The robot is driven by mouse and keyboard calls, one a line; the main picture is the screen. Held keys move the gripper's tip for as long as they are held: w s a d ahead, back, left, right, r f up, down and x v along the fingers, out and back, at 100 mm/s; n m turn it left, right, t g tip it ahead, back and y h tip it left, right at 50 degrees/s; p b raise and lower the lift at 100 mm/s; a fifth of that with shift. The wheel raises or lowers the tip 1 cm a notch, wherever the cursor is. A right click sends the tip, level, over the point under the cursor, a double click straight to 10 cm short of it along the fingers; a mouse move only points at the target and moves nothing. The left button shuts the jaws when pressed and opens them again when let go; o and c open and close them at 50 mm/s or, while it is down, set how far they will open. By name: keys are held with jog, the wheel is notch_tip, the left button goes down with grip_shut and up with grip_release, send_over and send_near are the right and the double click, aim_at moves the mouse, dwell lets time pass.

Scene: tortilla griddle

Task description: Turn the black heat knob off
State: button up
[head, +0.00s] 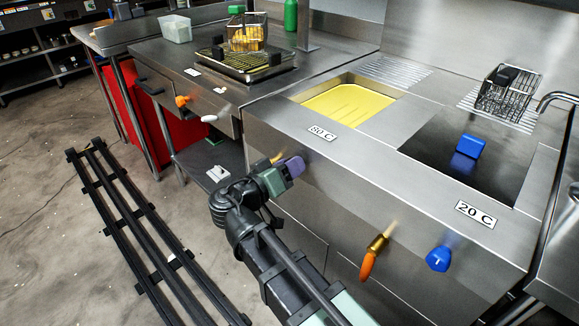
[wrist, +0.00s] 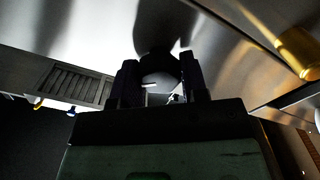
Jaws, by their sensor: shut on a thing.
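My gripper (head: 290,168) is at the steel front panel below the 80 C label (head: 321,132), and its jaws hide the black heat knob in the head view. In the wrist view my gripper (wrist: 159,78) has one dark finger on each side of the round black knob (wrist: 158,76), and it is shut on it. A pale mark shows on the knob's face. The wrist view is dark, so the exact angle of the mark is hard to tell.
A blue knob (head: 438,258) and an orange-handled brass tap (head: 370,262) are on the same panel to the right. Above are a yellow oil vat (head: 347,104) and a dark vat (head: 430,150). Another orange-handled tap (head: 182,101) is at left. The floor (head: 70,235) holds a black rail (head: 115,200).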

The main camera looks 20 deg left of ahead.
jog(key=n, duration=0.6)
jog(key=shift+f, duration=0.1)
jog(key=n, duration=0.4)
jog(key=shift+n, duration=0.3)
dwell(0.3)
jog(key=o, duration=0.9)
jog(key=v, duration=1.1)
